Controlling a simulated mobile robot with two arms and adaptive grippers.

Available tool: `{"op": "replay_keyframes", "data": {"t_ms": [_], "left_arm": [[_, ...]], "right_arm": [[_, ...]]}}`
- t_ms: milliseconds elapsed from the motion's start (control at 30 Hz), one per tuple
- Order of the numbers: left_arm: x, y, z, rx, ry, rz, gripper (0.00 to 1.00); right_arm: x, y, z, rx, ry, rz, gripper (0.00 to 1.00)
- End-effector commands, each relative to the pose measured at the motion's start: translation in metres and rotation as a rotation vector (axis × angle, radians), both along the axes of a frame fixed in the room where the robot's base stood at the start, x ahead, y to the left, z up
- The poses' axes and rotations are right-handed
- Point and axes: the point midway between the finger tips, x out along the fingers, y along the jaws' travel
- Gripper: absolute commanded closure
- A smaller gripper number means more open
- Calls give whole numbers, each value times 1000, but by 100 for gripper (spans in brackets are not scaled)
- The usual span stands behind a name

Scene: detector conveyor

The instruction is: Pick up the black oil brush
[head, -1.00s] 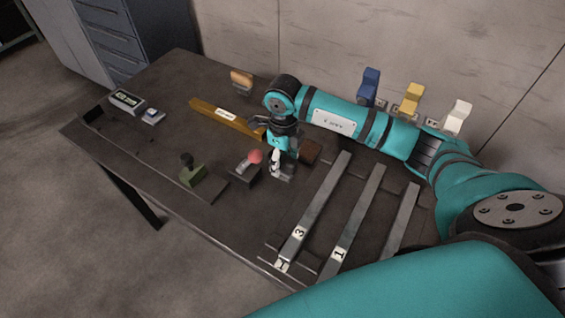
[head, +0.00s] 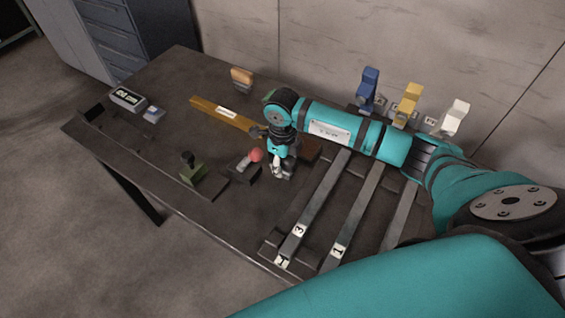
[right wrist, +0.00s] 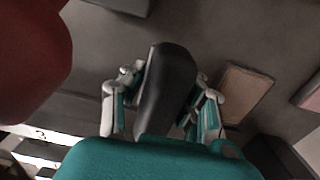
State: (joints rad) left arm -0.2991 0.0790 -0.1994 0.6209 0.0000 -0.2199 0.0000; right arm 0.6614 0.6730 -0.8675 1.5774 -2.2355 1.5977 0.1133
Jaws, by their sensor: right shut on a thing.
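In the right wrist view the black oil brush (right wrist: 165,90), a dark rounded piece, stands between the two fingers of my right gripper (right wrist: 163,112), which is shut on it. In the head view my right gripper (head: 281,172) is low over the table, just right of a red ball knob. The brush cannot be made out there, hidden by the gripper. My left gripper is not in view.
A yellow-brown bar (head: 222,114) lies behind. Numbered metal rails (head: 318,205) fill the right side. Blue (head: 368,88), yellow (head: 409,102) and white (head: 455,117) pieces stand at the back.

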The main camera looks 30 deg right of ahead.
Motion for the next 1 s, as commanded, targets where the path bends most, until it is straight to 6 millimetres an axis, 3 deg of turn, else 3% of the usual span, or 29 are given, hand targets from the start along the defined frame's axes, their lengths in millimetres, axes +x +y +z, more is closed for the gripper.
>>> {"op": "replay_keyframes", "data": {"t_ms": [333,700,1000], "left_arm": [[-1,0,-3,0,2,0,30],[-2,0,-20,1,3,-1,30],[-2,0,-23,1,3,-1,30]], "right_arm": [[1,0,10,0,-4,0,100],[1,0,79,0,-6,1,100],[0,0,101,0,-1,0,100]]}}
